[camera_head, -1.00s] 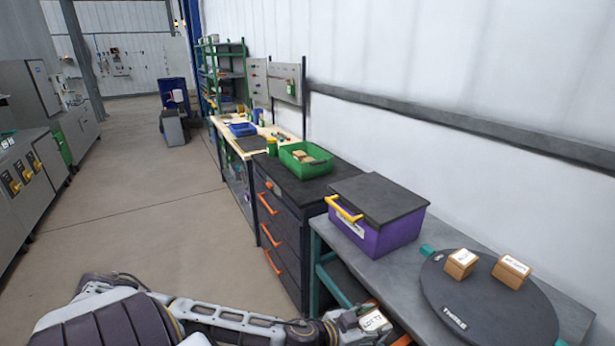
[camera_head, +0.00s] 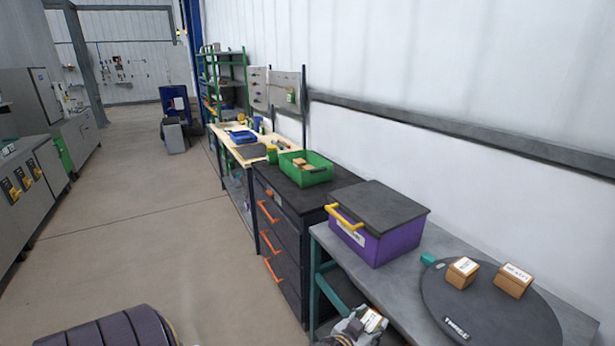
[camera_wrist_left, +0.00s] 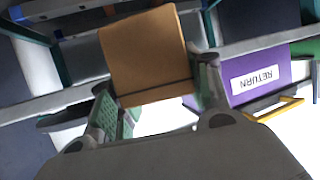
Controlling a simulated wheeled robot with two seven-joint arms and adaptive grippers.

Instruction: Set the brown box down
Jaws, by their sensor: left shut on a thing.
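My left gripper (camera_head: 360,326) is at the bottom edge of the head view, beside the front edge of the grey table (camera_head: 400,290) and seemingly lower than its top. It is shut on a brown box (camera_head: 373,320) with a white label. In the left wrist view the brown box (camera_wrist_left: 147,55) sits between the two fingers (camera_wrist_left: 155,85), its plain side showing. What lies under the box is hidden. My right gripper is not in view.
A dark round turntable (camera_head: 450,308) on the table carries two other brown boxes (camera_head: 463,272) (camera_head: 513,281). A purple bin (camera_head: 396,241) with a dark lid and yellow handle stands behind it. A dark drawer cabinet (camera_head: 280,225) holds a green crate (camera_head: 318,176).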

